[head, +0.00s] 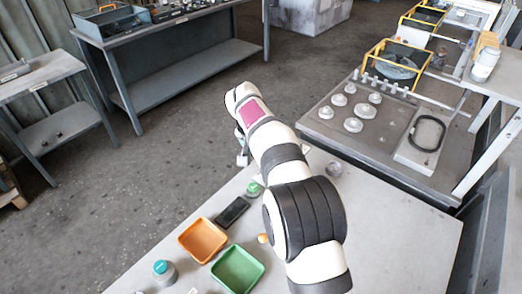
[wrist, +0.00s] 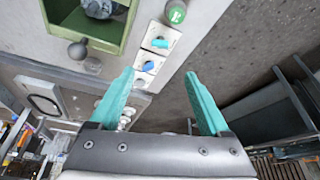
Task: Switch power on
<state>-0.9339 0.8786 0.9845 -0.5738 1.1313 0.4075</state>
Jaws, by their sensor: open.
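In the wrist view, a small pale plate with a blue knob (wrist: 152,66) and another with a teal knob (wrist: 160,43) sit in a row near the bench edge. A round green part with a white mark (wrist: 175,12) stands beyond them. I cannot tell which of these is the power switch, or its setting. My gripper (wrist: 159,73) is open, its teal fingers spread apart with nothing between them. The blue knob appears between the fingertips in the picture, apart from both fingers. In the head view my arm hides most of this area.
A green tray (head: 238,269), an orange tray (head: 203,240) and a dark flat block (head: 232,212) lie on the near bench. A teal-topped part (head: 163,270) stands at its front left. A dark ball-topped knob (wrist: 77,50) is beside the green tray in the wrist view.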

